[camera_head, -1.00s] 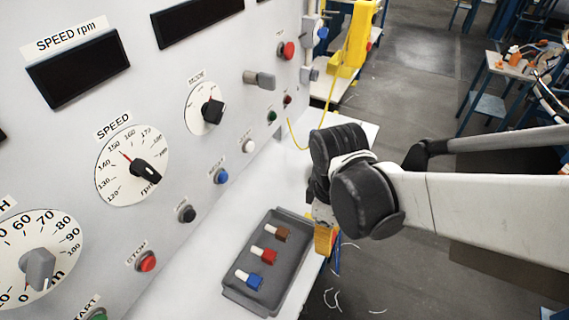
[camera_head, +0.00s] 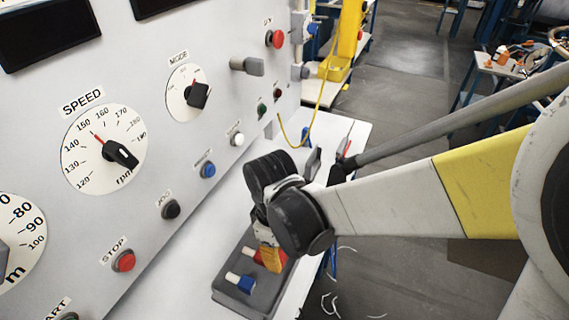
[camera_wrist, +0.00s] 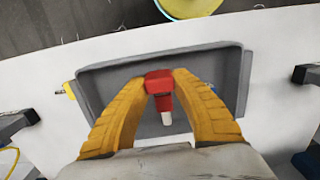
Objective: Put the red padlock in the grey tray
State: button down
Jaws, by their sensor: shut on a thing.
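The red padlock (camera_wrist: 158,82), with a white end (camera_wrist: 166,117), is between the yellow fingertips of my gripper (camera_wrist: 160,76) in the wrist view. My gripper is shut on it. The grey tray (camera_wrist: 215,62) lies beneath. I cannot tell whether the padlock touches its floor. In the head view my gripper (camera_head: 270,262) points down over the grey tray (camera_head: 238,303) and hides its far part. A blue padlock (camera_head: 246,284) with a white end lies in the near part of the tray.
The tray lies on a white ledge (camera_head: 200,262) below a panel of dials and buttons. A red stop button (camera_head: 123,261) sits on the panel to the left. A yellow cable (camera_head: 283,131) hangs behind my gripper. Open floor lies right of the ledge.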

jog(key=shift+f, duration=0.2)
jog(key=c, duration=1.2)
grip_release()
jog(key=shift+o, duration=0.2)
jog(key=shift+r, duration=0.15)
notch_tip(320, 180, up, 12)
jog(key=p, duration=0.5)
jog(key=d+r+m+t, duration=0.3)
jog(key=d+m, duration=0.4)
jog(key=d, duration=0.4)
jog(key=d+r+m+t, duration=0.4)
jog(key=d+m, duration=0.2)
jog(key=d, duration=0.4)
jog(key=shift+w+d+r+m+t+y, duration=0.2)
jog(key=shift+w+d+m+t+y, duration=0.1)
jog(key=shift+d+m+t, duration=0.1)
